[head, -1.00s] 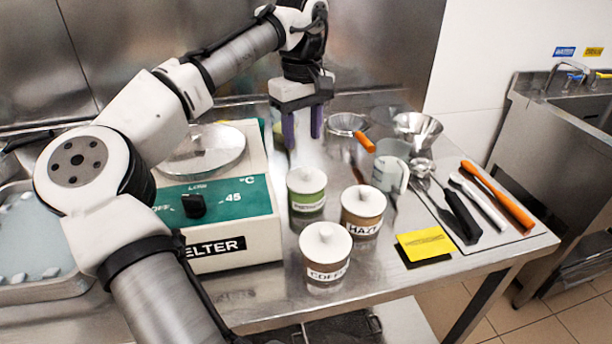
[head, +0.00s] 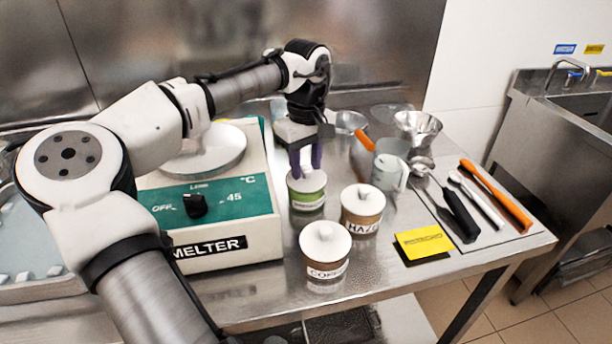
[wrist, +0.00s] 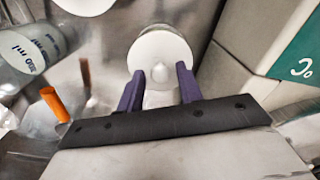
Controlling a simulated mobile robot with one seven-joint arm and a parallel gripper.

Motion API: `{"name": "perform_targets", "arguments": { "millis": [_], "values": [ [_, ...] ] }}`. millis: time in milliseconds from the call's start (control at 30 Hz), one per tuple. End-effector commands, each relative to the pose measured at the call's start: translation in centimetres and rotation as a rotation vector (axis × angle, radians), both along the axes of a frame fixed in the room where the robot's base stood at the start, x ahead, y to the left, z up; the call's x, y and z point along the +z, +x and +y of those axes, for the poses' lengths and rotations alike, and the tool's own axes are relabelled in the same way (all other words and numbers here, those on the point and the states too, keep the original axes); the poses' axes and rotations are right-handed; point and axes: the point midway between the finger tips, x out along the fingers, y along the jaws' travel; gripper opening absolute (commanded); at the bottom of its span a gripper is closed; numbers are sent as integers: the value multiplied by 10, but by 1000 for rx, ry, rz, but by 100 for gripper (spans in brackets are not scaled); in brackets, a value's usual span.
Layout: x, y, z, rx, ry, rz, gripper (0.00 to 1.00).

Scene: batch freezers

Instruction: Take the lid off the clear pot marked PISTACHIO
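The clear pot with green contents (head: 307,199) stands on the steel table; its small label is too blurred to read surely. Its white lid (head: 299,181) is on it, and the lid with its round knob also shows in the wrist view (wrist: 160,50). My gripper (head: 306,168) points down just above this lid. In the wrist view, its purple fingers (wrist: 160,82) are apart, one on each side of the knob. I cannot tell whether they touch the knob or lid.
The HAZ pot (head: 362,209) and the COFFEE pot (head: 325,251), both lidded, stand in front. The melter (head: 225,235) is close on the left. A measuring jug (head: 390,165), funnel (head: 417,130) and orange-handled tool (head: 363,139) are to the right.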

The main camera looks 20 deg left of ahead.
Motion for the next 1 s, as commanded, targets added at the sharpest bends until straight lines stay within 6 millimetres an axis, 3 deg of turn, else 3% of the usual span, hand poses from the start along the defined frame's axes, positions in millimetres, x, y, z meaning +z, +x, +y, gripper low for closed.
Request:
{"name": "perform_targets", "arguments": {
  "millis": [33,267,733,867,1000],
  "values": [
    [0,0,0,0,0,0,29],
    [0,0,0,0,0,0,0],
    [8,1,0,0,0,-1,0],
    [24,1,0,0,-1,-3,0],
    [54,1,0,-1,-1,-3,0]
  ]
}}
